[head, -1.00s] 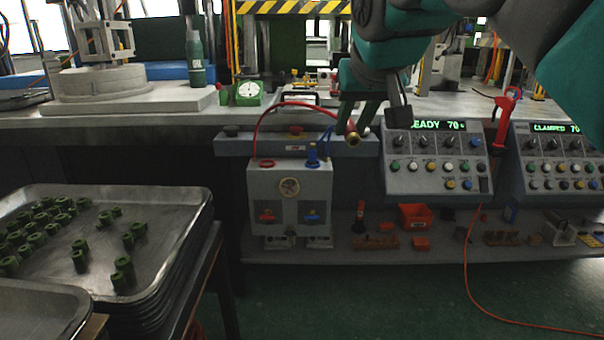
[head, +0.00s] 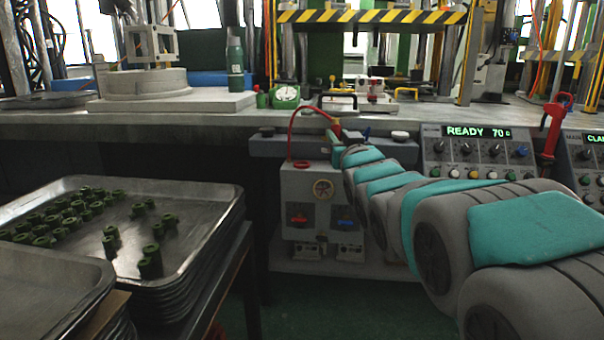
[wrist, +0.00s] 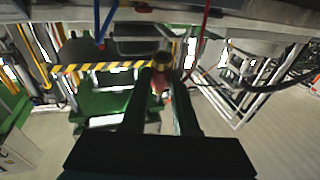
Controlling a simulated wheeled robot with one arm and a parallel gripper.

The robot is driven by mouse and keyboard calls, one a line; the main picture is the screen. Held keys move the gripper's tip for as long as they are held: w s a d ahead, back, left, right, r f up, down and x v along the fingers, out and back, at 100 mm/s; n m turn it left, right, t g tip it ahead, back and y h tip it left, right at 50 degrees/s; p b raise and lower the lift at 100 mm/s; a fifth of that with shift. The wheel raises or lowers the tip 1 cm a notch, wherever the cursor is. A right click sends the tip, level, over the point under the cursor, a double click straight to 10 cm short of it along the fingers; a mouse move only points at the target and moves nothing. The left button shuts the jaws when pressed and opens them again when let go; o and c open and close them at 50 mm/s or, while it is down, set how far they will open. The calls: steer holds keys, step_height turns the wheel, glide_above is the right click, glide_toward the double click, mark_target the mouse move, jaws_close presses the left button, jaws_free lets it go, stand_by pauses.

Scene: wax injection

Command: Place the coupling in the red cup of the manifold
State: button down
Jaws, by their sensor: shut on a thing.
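The coupling (wrist: 161,60) is a brass-coloured end piece on the red hose. In the wrist view it sits between the fingertips of my gripper (wrist: 163,77), which is shut on it. In the head view my gripper (head: 336,142) is small, at the far end of my arm, over the middle of the manifold (head: 283,146), a grey bar along the bench front.
The grey box (head: 308,189) hangs below the manifold. A black cup (head: 267,132) and a white cup (head: 400,136) flank my gripper. A control panel reading READY (head: 477,151) is to the right. A tray (head: 200,225) of green parts is at left.

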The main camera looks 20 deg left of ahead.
step_height(320, 180, down, 4)
steer(key=w+t+y+b, duration=0.1)
steer(key=t+y+b, duration=0.1)
steer(key=b, duration=0.1)
glide_above(303, 169)
step_height(303, 169, down, 2)
steer(key=shift+w+f+t, duration=0.1)
steer(key=shift+f+t, duration=0.15)
steer(key=shift+t, duration=0.05)
steer(key=shift+f, duration=1.75)
steer(key=shift+f+b, duration=0.1)
steer(key=shift+b, duration=0.2)
steer(key=c, duration=0.7)
jaws_free()
steer(key=shift+r, duration=0.2)
steer(key=v, duration=1.2)
steer(key=shift+d+f, duration=0.1)
steer(key=shift+f, duration=0.1)
